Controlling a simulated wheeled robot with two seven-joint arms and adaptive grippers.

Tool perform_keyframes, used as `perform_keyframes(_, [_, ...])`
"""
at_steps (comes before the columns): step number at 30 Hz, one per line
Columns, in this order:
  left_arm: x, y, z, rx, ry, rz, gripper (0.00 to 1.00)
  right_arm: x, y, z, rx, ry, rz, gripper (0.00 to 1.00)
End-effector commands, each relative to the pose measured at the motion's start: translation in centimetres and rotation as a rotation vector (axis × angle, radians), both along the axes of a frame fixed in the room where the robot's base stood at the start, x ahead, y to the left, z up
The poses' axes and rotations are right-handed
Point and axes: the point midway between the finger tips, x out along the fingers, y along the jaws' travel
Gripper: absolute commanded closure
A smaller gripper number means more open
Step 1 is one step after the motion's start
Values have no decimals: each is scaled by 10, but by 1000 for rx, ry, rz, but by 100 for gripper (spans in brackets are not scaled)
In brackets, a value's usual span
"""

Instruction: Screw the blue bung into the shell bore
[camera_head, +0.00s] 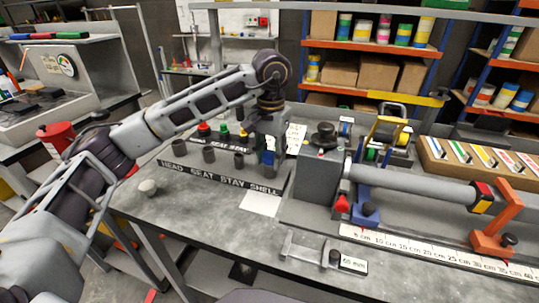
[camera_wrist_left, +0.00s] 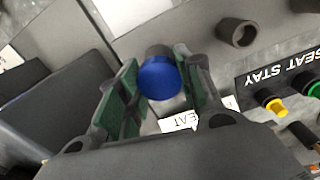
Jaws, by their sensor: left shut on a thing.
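My left gripper (camera_head: 268,148) comes down over the right end of the row of grey bores. It is shut on the blue bung (camera_head: 269,158). In the left wrist view the blue bung (camera_wrist_left: 160,78) sits between the green-padded fingers, its round blue head facing the camera. A grey cylinder, apparently the shell bore (camera_wrist_left: 156,50), shows just behind the bung and lines up roughly with it. How far the bung is in the bore cannot be told. The front label strip (camera_head: 220,180) reads HEAD, SEAT, STAY, SHELL. My right gripper is not in view.
The stay bore (camera_wrist_left: 237,33) stands open beside my gripper. Red (camera_head: 204,129), green (camera_head: 224,134) and yellow (camera_wrist_left: 274,103) bungs stand behind the bores. A grey tube in a jig (camera_head: 415,187) lies to the right. The bench front is mostly clear.

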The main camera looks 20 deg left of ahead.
Motion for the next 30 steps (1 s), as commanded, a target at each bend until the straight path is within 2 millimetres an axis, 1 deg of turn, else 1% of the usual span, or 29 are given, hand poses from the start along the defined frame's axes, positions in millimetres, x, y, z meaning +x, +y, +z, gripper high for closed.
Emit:
perform_keyframes(1, [-1, -3, -4, -5, 3, -13, 100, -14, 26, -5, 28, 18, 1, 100])
perform_keyframes(5, [0, -3, -4, -5, 1, -62, 100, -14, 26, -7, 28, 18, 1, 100])
perform_keyframes(21, [0, -4, -3, -7, -3, -367, 100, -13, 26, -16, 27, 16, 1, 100])
perform_keyframes(30, [0, -4, -2, -7, -4, -402, 100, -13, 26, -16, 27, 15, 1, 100])
